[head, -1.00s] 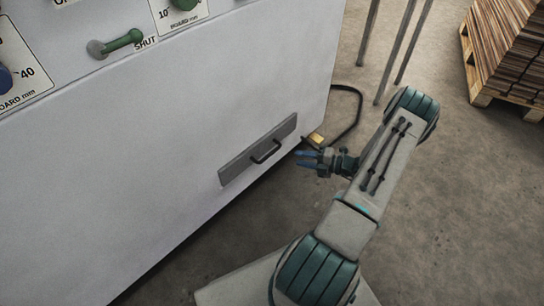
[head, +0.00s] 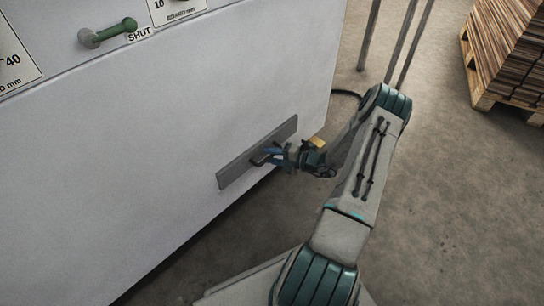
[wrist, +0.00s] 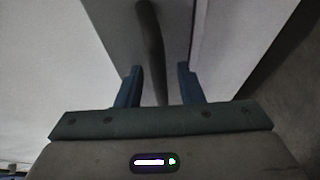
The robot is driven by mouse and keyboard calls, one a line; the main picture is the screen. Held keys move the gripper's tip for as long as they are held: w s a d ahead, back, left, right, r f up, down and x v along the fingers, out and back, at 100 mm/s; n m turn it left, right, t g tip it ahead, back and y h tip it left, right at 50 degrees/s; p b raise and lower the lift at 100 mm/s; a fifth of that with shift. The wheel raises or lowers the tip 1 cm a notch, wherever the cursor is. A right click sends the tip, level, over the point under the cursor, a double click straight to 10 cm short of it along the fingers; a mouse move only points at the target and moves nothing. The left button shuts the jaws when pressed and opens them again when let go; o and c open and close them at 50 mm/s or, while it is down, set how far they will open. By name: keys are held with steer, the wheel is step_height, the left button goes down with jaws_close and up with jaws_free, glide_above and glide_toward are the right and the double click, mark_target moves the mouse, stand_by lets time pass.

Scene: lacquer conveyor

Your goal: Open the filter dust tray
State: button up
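The filter dust tray's grey front panel (head: 240,170) sits low on the white machine and looks flush with its wall. Its dark bar handle (head: 257,160) is partly hidden by my gripper in the head view. My gripper (head: 268,154) is at the handle, with its blue fingers on either side of it. In the wrist view the handle (wrist: 152,50) runs between the two fingertips (wrist: 160,78). Gaps show between the bar and both fingers, so my gripper is open around the handle and not closed on it.
The white machine (head: 130,170) fills the left, with a green lever (head: 112,33) at SHUT above. A brass-coloured block (head: 317,143) is close to my wrist. Metal legs (head: 385,40) and a pallet of wood sheets (head: 505,60) stand behind. Concrete floor at right is open.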

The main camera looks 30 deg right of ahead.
jaws_close()
steer(key=shift+s+d, duration=0.1)
steer(key=s+d+p, duration=0.2)
steer(key=s+d, duration=0.1)
steer(key=s, duration=0.6)
steer(key=s+d+p, duration=0.1)
steer(key=s+d, duration=0.3)
steer(key=s, duration=0.6)
steer(key=s+d+p, duration=0.2)
steer(key=s+d, duration=0.1)
steer(key=s, duration=0.6)
steer(key=shift+s+d+p, duration=0.15)
steer(key=shift+s+p, duration=0.15)
steer(key=shift+p, duration=0.05)
steer(key=shift+s+d, duration=0.1)
steer(key=shift+s, duration=0.05)
jaws_free()
